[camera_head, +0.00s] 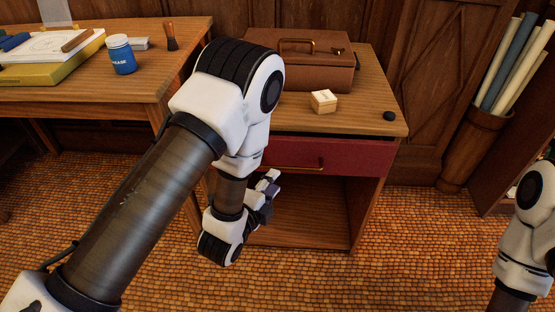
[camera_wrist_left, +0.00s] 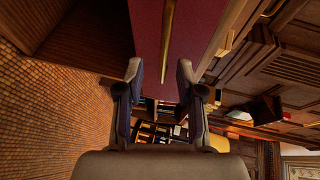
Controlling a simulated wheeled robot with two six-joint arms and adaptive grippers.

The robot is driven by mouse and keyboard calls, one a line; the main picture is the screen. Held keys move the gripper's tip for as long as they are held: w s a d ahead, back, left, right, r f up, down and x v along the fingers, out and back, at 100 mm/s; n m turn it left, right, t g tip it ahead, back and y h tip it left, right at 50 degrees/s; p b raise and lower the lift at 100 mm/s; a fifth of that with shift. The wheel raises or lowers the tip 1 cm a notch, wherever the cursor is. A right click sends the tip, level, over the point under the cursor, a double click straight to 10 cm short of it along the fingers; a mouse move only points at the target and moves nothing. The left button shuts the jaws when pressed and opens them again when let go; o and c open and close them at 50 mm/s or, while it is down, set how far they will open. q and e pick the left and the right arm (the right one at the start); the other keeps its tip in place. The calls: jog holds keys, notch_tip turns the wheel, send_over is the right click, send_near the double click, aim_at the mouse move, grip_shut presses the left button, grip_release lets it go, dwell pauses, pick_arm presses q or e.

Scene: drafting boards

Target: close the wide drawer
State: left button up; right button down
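The wide drawer (camera_head: 355,158) has a dark red front under the top of the wooden cabinet. A dark strip shows above the front; I cannot tell how far out the drawer stands. Its long brass handle (camera_head: 300,168) is partly hidden by my left arm. My left gripper (camera_head: 268,188) is in front of the drawer, low and left of the handle's visible part. In the left wrist view its fingers (camera_wrist_left: 159,75) are apart with nothing between them. The red front (camera_wrist_left: 195,30) and the brass handle (camera_wrist_left: 167,40) lie ahead of them. My right gripper is out of view.
On the cabinet top (camera_head: 375,90) stand a brown case (camera_head: 310,72), a small cream box (camera_head: 323,101) and a black round object (camera_head: 390,116). The cabinet is open below the drawer. A desk (camera_head: 60,98) is at left; a bin of rolls (camera_head: 485,130) is at right.

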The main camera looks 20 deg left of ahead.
aim_at(285, 169)
pick_arm(q)
jog(key=x, duration=0.5)
jog(key=b+x, duration=0.1)
jog(key=x, duration=0.1)
jog(key=shift+w+d+r, duration=0.25)
jog(key=shift+d+r, duration=0.05)
grip_shut()
